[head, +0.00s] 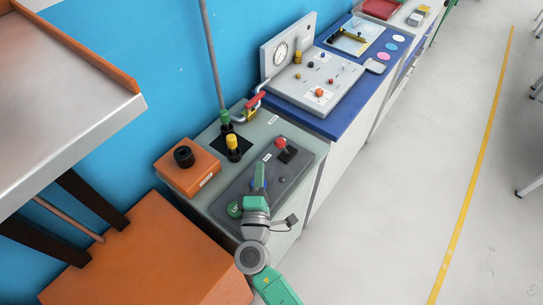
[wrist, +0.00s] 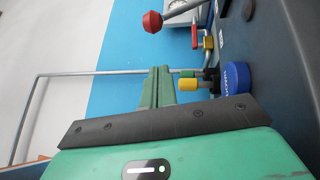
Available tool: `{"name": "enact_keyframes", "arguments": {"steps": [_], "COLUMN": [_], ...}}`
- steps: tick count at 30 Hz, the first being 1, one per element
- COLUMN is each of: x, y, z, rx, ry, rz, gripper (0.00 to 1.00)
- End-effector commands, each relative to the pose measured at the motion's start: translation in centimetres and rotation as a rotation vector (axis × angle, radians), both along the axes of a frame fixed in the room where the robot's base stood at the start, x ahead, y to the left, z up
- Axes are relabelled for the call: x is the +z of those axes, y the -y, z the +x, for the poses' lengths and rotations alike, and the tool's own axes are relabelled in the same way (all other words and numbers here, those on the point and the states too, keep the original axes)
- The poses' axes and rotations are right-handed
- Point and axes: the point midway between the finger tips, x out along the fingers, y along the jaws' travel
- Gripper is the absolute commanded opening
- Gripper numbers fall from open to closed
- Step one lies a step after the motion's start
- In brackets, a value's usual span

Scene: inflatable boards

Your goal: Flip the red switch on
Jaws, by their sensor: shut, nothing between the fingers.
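The red switch is a lever with a red knob (head: 281,143) on the far right part of a dark grey panel (head: 236,190). In the wrist view its red knob (wrist: 152,22) and metal rod show at the top, beyond my fingertips. My gripper (wrist: 160,70) is green, with its two fingers shut together and nothing between them. In the head view my gripper (head: 257,196) is over the near part of the panel, apart from the lever. A blue button (wrist: 235,75) is beside the fingers in the wrist view. A green button (head: 235,209) lies left of my gripper.
A yellow-topped knob (head: 233,143) and a red-handled valve (head: 256,102) stand behind the panel. An orange box with a black knob (head: 184,157) is at left. A blue-topped bench with a grey gauge panel (head: 310,90) is beyond.

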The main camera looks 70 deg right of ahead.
Motion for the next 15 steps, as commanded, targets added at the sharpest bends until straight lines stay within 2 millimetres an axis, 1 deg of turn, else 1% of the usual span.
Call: {"name": "enact_keyframes", "arguments": {"steps": [1,2,3,6,10,15], "x": [0.3,0.4,0.5,0.8,0.9,1.0], "y": [1.1,1.6,2.2,3.4,4.4,4.7], "z": [0.3,0.5,-0.1,-0.7,-1.2,-1.3], "rx": [-0.003,-0.002,-0.004,-0.003,-0.001,0.001], "ry": [0.001,0.001,0.0,0.0,-0.001,-0.001], "rz": [-0.001,-0.002,0.0,0.001,0.0,0.0], "gripper": [0.0,0.0,0.0,0.0,0.0,0.0]}}
